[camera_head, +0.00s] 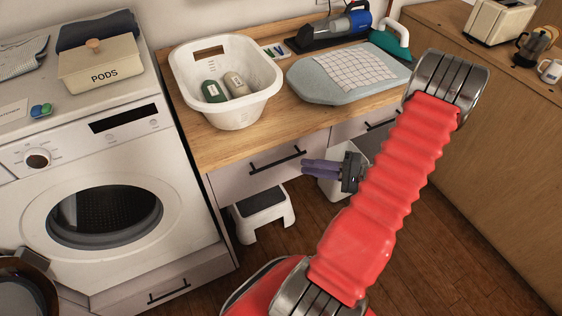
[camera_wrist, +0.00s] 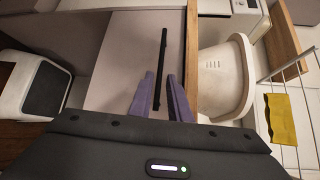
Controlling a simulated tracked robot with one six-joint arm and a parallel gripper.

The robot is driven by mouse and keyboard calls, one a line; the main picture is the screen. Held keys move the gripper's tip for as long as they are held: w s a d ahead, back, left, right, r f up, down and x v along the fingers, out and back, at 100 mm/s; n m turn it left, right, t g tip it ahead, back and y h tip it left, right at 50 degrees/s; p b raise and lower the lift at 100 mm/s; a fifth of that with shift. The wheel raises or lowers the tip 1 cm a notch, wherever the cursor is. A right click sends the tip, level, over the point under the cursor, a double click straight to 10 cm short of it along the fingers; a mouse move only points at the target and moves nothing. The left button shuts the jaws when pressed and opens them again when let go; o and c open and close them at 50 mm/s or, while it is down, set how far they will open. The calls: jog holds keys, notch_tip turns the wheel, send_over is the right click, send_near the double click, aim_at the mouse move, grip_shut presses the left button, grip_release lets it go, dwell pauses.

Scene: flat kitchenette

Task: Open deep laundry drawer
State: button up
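A pale drawer front (camera_head: 240,180) with a black bar handle (camera_head: 277,161) is under the wooden counter, below the laundry basket. It looks shut. In the wrist view the drawer front (camera_wrist: 120,60) fills the middle, with its handle (camera_wrist: 161,65) upright in the picture. My gripper (camera_head: 305,168) points left towards this drawer, just right of and below the handle. In the wrist view its two purple fingers (camera_wrist: 159,78) are apart and empty, with the handle showing between and beyond them. I cannot tell the exact gap to the handle.
A second drawer (camera_head: 350,127) is to the right, partly behind my arm. A step stool (camera_head: 263,214) and a white bin (camera_head: 328,189) stand below. The laundry basket (camera_head: 188,78) and ironing pad (camera_head: 310,92) are on the counter. A washing machine (camera_head: 70,165) stands left.

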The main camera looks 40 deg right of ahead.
aim_at(280, 161)
jog(key=x, duration=1)
jog(key=shift+w+a, duration=0.1)
jog(key=shift+c, duration=0.3)
jog(key=shift+f, duration=0.1)
grip_shut()
